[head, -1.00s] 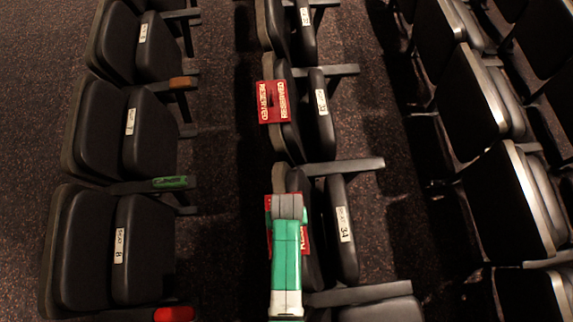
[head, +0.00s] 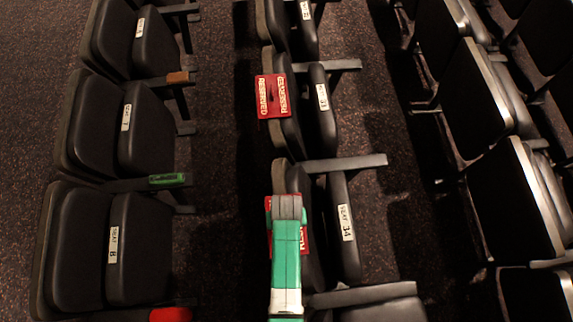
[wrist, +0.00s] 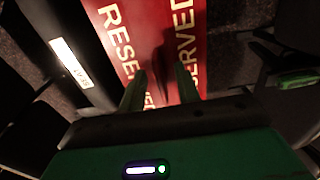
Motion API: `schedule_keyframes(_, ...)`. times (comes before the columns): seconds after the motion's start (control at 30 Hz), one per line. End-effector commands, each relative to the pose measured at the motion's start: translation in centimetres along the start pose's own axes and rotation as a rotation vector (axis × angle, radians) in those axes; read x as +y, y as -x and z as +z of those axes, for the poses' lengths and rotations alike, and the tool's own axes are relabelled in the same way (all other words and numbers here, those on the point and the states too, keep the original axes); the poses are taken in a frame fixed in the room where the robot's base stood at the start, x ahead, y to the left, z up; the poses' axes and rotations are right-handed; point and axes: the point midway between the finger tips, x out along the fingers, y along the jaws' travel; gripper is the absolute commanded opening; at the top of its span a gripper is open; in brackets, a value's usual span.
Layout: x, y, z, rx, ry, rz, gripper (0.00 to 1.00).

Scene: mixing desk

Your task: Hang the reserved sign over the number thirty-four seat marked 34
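The seat marked 34 (head: 345,225) is in the middle row of the head view, folded up, with its label on the right side. A red reserved sign (head: 305,238) lies over the top of its backrest, partly hidden by my arm. In the wrist view the sign (wrist: 117,28) shows large white lettering on both halves. My gripper (wrist: 160,84) is open, its two fingers apart above the sign's middle with a gap between them. Whether the fingers touch the sign I cannot tell. In the head view my arm hides the fingertips.
Another red reserved sign (head: 271,97) lies over the backrest of the seat just behind. Armrests (head: 345,162) stick out between the seats. Other seat rows stand on the left (head: 80,245) and right (head: 507,200), with dark aisle floor between them.

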Motion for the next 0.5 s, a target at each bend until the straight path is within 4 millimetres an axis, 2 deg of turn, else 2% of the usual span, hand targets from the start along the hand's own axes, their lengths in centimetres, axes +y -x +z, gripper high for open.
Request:
schedule_keyframes(0.23, 0.0, 0.4, 0.0, 0.000, 0.000, 0.000, 0.32)
schedule_keyframes(0.5, 0.0, 5.7, 0.0, 0.003, 0.001, 0.001, 0.32)
